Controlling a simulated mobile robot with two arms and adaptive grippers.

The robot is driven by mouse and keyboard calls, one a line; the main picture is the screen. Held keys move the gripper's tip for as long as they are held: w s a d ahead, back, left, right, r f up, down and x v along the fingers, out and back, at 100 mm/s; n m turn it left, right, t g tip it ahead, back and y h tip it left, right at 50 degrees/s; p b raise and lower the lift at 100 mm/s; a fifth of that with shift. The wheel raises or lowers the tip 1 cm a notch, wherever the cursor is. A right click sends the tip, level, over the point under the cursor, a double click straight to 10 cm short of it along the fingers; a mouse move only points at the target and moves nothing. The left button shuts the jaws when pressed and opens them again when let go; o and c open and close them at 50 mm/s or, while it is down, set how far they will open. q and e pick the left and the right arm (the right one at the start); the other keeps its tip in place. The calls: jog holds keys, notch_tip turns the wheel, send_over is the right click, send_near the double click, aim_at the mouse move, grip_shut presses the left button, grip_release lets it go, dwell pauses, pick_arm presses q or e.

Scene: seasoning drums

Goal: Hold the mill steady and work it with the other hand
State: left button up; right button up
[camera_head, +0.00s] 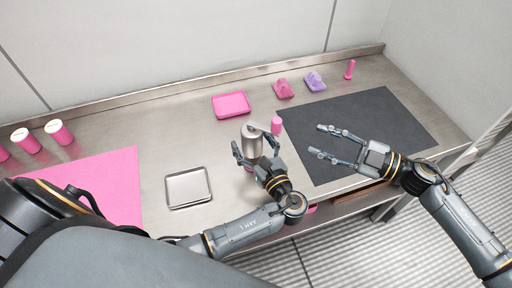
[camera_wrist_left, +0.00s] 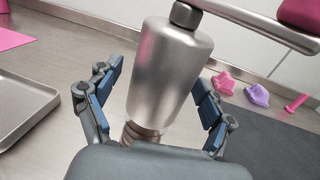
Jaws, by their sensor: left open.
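The mill (camera_head: 250,138) is a silver tapered body with a crank arm on top and a pink knob (camera_head: 277,125) at the crank's end. It stands on the steel counter, and the crank points right. My left gripper (camera_head: 256,149) is open, with a finger on each side of the mill. In the left wrist view the mill's body (camera_wrist_left: 168,75) stands between the spread blue-padded fingers, with visible gaps. Its narrow lower part is partly hidden by my gripper. My right gripper (camera_head: 318,140) is open and empty above the dark mat, to the right of the knob.
The dark mat (camera_head: 375,115) covers the counter's right side. A pink tray (camera_head: 231,104), a pink piece (camera_head: 284,88), a purple piece (camera_head: 314,81) and a small pink shaker (camera_head: 350,69) stand behind. A steel tray (camera_head: 188,187), a pink mat (camera_head: 118,180) and pink drums (camera_head: 59,132) are left.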

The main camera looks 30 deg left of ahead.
pick_arm(q)
jog(key=c, duration=1.6)
pick_arm(e)
jog(key=shift+a, duration=0.1)
jog(key=c, duration=0.7)
jog(key=shift+a+f+m, duration=0.1)
jog(key=shift+a+m, duration=0.05)
jog(key=shift+m, duration=0.45)
grip_shut()
jog(key=w+a+m+g, duration=0.1)
jog(key=w+m, duration=0.3)
jog(key=m, duration=0.7)
jog(key=w+a+m+g, duration=0.1)
jog(key=w+m, duration=0.2)
jog(key=m, duration=0.8)
jog(key=shift+w+m+g, duration=0.3)
jog(key=shift+w+m, duration=0.05)
jog(key=shift+m, duration=0.05)
